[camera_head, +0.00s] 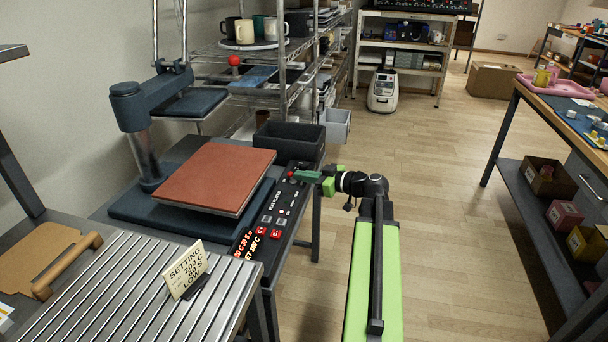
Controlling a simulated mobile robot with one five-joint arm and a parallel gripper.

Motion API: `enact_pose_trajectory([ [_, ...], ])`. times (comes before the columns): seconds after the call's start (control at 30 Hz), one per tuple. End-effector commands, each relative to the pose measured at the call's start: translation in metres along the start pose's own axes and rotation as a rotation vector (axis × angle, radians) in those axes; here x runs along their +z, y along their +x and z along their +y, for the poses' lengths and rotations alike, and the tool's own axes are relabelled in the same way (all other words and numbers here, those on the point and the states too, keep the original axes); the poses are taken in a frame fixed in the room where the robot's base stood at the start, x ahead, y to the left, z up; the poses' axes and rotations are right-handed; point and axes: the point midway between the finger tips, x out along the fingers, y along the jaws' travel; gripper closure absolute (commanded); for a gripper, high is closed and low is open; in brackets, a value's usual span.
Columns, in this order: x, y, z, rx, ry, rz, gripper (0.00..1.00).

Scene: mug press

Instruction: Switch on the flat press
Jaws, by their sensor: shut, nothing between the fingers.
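The flat press stands on a bench at left. Its red-brown lower plate (215,178) is bare, and its dark blue upper plate (194,104) is swung up and back on a grey column. The press's control panel (272,217) runs along its right side, with a lit red display (252,243) at the near end and several buttons and knobs. My gripper (298,176) is shut and empty at the far end of the panel, over or beside a small red knob (291,174). I cannot tell whether it touches the panel.
A card (186,271) reading "SETTING 200 C 20 S LOW" stands on a slatted metal surface (105,297) in front. A dark bin (289,141) sits just behind the panel's far end. Several mugs stand on the rack behind. The floor right of my arm is clear.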

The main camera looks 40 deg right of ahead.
Motion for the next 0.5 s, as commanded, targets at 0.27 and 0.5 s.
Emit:
enact_pose_trajectory([
  [0.27, -0.002, -0.004, 0.000, -0.001, 0.000, 0.001, 1.00],
  [0.5, -0.012, -0.042, 0.001, -0.003, -0.001, 0.001, 1.00],
])
